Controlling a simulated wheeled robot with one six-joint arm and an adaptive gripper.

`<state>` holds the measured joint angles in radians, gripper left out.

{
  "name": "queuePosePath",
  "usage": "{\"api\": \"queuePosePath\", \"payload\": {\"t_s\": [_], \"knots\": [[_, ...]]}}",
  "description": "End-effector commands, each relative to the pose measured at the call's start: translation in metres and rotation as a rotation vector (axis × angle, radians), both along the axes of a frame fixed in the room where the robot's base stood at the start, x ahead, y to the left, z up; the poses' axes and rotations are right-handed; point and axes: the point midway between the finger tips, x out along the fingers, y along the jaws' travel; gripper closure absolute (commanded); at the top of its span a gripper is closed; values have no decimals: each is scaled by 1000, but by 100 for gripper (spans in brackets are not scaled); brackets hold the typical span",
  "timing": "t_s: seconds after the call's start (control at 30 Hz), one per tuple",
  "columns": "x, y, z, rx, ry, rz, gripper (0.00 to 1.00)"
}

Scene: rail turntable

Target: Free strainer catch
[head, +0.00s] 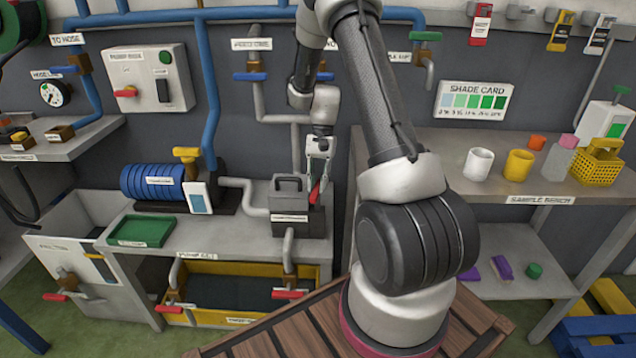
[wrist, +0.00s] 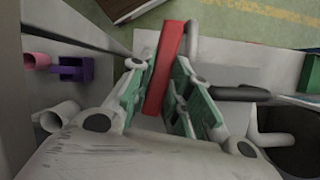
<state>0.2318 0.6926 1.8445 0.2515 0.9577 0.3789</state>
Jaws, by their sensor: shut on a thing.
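The strainer (head: 300,222) is a dark grey box with a grey handle on top and a white label, standing on the bench at the centre of the head view. The red catch lever (head: 315,191) is at its right side. My gripper (head: 319,168) comes down from above at the strainer's right. In the wrist view the red catch lever (wrist: 166,62) stands between the green pads of my gripper (wrist: 165,95), which is shut on it. I cannot tell whether the catch is latched.
A pipe with a red valve handle (head: 289,294) hangs below the strainer. A blue motor (head: 152,183) and a green tray (head: 141,231) share the bench. The sample bench (head: 452,140) with cups and a yellow basket (head: 597,165) stands to the right.

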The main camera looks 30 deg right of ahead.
Motion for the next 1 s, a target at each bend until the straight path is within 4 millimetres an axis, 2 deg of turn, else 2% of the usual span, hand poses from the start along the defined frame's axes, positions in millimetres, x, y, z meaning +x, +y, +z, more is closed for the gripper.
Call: {"api": "queuePosePath", "payload": {"t_s": [0.53,0.57,0.67,1.0], "knots": [[1,-1,0,-1,-3,27,100],[1,-1,0,-1,-3,27,79],[1,0,0,-1,-2,27,60],[1,0,2,-1,-2,26,59]]}}
